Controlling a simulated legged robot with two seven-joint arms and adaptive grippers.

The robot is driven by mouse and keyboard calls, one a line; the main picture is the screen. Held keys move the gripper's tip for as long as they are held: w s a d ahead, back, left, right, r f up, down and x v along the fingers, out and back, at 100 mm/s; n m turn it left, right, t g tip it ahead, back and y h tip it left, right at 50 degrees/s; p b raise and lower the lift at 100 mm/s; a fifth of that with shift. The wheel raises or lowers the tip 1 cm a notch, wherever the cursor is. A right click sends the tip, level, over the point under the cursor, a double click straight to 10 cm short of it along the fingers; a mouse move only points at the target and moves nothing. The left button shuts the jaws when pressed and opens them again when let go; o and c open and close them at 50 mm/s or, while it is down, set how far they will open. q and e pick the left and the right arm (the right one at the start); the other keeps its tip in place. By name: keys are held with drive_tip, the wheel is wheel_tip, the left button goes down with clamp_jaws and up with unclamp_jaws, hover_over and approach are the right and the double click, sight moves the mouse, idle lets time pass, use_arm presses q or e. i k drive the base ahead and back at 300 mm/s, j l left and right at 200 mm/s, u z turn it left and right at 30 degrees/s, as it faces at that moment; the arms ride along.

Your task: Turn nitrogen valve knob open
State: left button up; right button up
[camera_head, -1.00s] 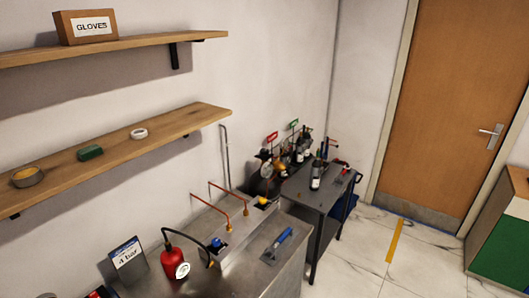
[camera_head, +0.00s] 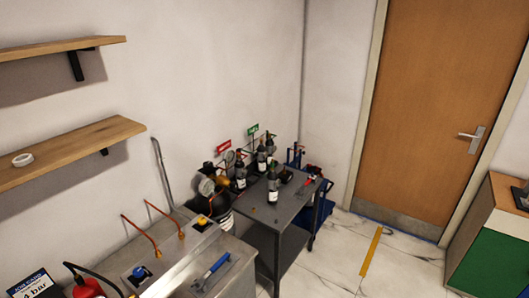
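I cannot tell which part is the nitrogen valve knob. On the metal bench are a blue knob (camera_head: 139,273) and a yellow knob (camera_head: 202,221), each near a copper pipe. Neither of my grippers shows in the view.
A dark cart (camera_head: 285,212) holds several dark bottles. A blue-handled tool (camera_head: 216,267) lies on the metal bench (camera_head: 238,247). A red bottle (camera_head: 88,288) and a job card (camera_head: 36,285) are at lower left. The floor (camera_head: 340,250) before the door is mostly clear.

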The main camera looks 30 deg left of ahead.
sight(208, 164)
drive_tip(key=i+l+z, duration=0.1)
drive_tip(key=i, duration=0.9)
drive_tip(key=i+l+z, duration=0.15)
drive_tip(key=i, duration=0.9)
drive_tip(key=i+u, duration=0.6)
drive_tip(key=u, duration=0.15)
drive_tip(key=i+l+u, duration=0.2)
drive_tip(key=u, duration=0.15)
drive_tip(key=i+l, duration=0.05)
drive_tip(key=i, duration=0.05)
